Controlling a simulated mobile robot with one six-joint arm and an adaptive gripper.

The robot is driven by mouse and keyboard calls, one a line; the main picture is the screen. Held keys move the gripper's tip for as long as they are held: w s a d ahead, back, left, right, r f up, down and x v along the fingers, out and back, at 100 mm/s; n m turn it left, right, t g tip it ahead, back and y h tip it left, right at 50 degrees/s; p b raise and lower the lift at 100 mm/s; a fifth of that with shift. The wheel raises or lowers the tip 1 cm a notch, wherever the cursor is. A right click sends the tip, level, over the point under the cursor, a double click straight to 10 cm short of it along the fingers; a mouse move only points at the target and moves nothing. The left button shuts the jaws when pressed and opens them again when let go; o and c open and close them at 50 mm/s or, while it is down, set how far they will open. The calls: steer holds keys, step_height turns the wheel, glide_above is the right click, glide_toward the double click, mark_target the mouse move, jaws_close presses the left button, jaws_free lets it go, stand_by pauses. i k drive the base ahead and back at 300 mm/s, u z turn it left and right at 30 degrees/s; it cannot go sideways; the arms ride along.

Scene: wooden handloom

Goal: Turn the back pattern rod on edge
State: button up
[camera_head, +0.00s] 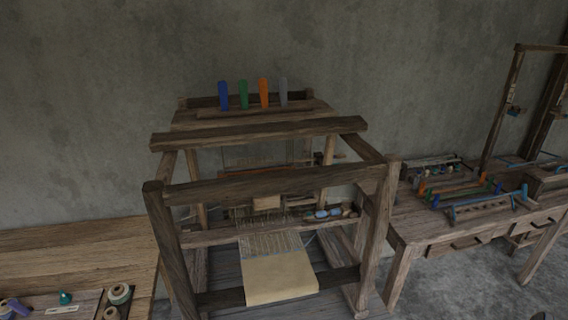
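The wooden handloom (280,190) stands in the middle of the view. A pale cloth (277,279) hangs at its front, with thin warp threads (272,236) running back from it. Heddle frames show as thin dark lines between the beams. The back pattern rod cannot be told apart at this size; the loom's front and top beams hide part of the inside. My gripper is not in view.
Blue, green, orange and grey upright pieces (264,93) stand on the loom's rear top shelf. A wooden table (75,250) with spools is at the left. A table (440,222) with coloured tools is at the right. A small floor gap shows at right.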

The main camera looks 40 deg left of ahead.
mark_target(338, 155)
steer(key=u, duration=0.05)
steer(key=k, duration=1.25)
steer(key=u, duration=1.25)
steer(key=i, duration=1.05)
steer(key=u, duration=0.05)
